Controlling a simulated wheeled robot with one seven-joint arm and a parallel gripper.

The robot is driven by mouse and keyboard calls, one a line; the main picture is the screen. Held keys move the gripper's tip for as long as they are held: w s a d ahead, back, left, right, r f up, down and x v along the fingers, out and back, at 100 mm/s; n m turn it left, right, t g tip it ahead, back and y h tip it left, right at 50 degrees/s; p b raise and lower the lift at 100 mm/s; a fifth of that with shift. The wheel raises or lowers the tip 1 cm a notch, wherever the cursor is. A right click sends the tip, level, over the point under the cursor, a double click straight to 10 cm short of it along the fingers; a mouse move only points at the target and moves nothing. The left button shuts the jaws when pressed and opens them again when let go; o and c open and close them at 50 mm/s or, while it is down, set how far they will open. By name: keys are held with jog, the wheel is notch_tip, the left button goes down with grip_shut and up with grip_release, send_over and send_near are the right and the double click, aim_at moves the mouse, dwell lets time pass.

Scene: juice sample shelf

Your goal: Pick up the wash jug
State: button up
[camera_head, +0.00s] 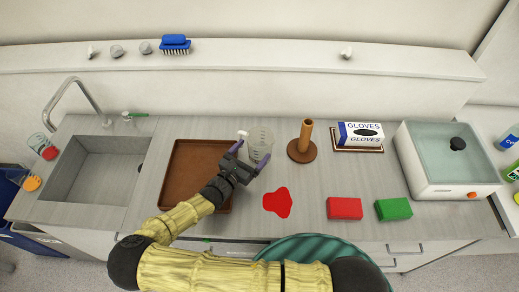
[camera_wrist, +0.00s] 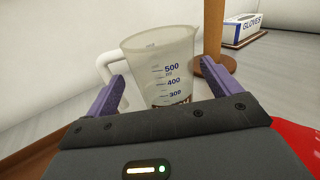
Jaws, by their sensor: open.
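The wash jug (camera_head: 261,140) is a clear measuring jug with printed volume marks and a white handle. It stands upright on the grey counter, just right of the brown tray. In the wrist view the jug (camera_wrist: 163,66) is straight ahead, with its handle on the left. My gripper (camera_head: 246,164) is open at the near side of the jug. In the wrist view its two purple fingers (camera_wrist: 168,88) point at the jug, one toward each side of its lower body. The jug's base is hidden behind the gripper body.
The brown tray (camera_head: 173,190) lies left of the jug. A wooden upright holder (camera_head: 305,140) stands close on its right. A red patch (camera_head: 278,202), a red block (camera_head: 344,208) and a green block (camera_head: 393,209) lie in front. A gloves box (camera_head: 360,134) is at the back.

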aim_at(260, 143)
jog(key=p+x, duration=0.1)
jog(key=x, duration=0.2)
jog(key=p+x, duration=0.1)
jog(key=shift+d+r+p, duration=0.25)
jog(key=shift+r+p, duration=0.05)
jog(key=shift+r, duration=0.05)
jog(key=shift+w+d+f, duration=0.15)
jog(key=shift+w, duration=0.15)
jog(key=c, duration=1)
notch_tip(260, 143, up, 10)
jog(key=shift+r+b, duration=0.1)
jog(key=shift+b, duration=1.1)
jog(key=shift+c, duration=0.2)
